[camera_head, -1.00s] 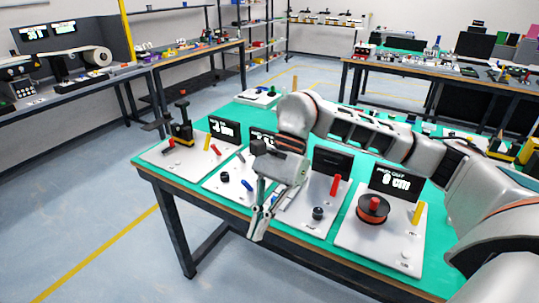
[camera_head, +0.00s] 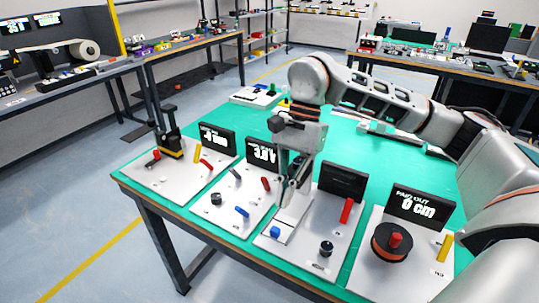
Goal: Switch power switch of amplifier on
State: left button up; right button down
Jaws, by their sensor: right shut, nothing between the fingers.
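Several control boards stand in a row on the green table; their small labels are unreadable, so I cannot tell for sure which is the amplifier. The third board (camera_head: 290,261) has a dark display (camera_head: 343,181), a red lever (camera_head: 346,210), a blue button (camera_head: 275,232) and a black knob (camera_head: 326,248). The second board (camera_head: 232,222) has a lit display (camera_head: 261,154), a black knob (camera_head: 216,198), a red lever (camera_head: 266,184) and a blue switch (camera_head: 242,211). My right gripper (camera_head: 287,198) is shut and empty, pointing down between these boards. My left gripper is not in view.
The right board (camera_head: 372,283) carries a brown spool (camera_head: 391,243) and a yellow lever (camera_head: 446,247). The left board (camera_head: 140,171) carries a black upright stand (camera_head: 168,128). The green table top (camera_head: 350,140) is clear behind the third display.

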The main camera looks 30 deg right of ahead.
aim_at(265, 183)
jog(key=i+l, duration=0.75)
jog(key=i, duration=0.1)
